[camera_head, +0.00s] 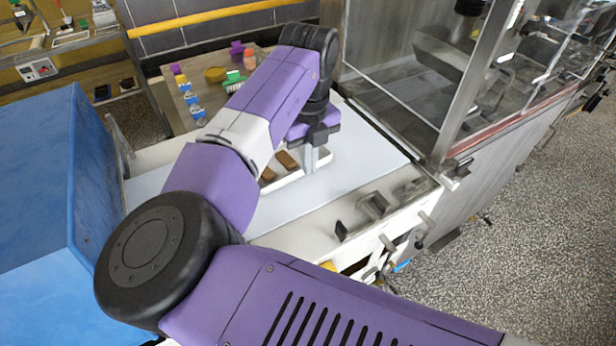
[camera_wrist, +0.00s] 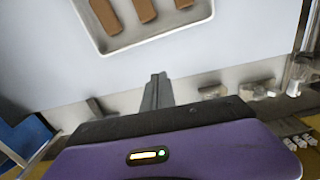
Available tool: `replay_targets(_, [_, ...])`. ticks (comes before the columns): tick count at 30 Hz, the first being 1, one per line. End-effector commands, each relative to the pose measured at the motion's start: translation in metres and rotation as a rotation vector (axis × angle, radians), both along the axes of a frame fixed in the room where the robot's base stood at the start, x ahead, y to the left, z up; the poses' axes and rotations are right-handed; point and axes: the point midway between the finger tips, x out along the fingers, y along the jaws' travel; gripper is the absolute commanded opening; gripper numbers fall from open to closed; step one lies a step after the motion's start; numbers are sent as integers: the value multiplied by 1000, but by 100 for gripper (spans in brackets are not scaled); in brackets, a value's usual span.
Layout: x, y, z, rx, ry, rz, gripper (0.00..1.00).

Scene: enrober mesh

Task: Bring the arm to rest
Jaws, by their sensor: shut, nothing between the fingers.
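My gripper (camera_head: 311,160) points down over the pale work surface in the head view, beside a white tray (camera_head: 288,177) with brown bars on it. In the wrist view the two fingers (camera_wrist: 157,82) are together, with nothing between them. The tray (camera_wrist: 151,37) lies beyond the fingertips there, with several brown bars (camera_wrist: 145,10) in it, and the fingers appear apart from it. My arm reaches across the head view and hides part of the tray and surface.
A blue box-shaped cover (camera_head: 40,190) stands at the left. A glass-walled machine (camera_head: 440,90) stands at the right of the pale surface (camera_head: 365,150). A table behind holds small coloured items, including a green brush (camera_head: 233,80). Metal fittings (camera_head: 373,205) line the near edge.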

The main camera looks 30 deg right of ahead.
Motion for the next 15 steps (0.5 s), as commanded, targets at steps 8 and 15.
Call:
replay_targets(8, [0, 0, 27, 0, 0, 0, 0])
replay_targets(15, [0, 0, 29, 0, 0, 20, 0])
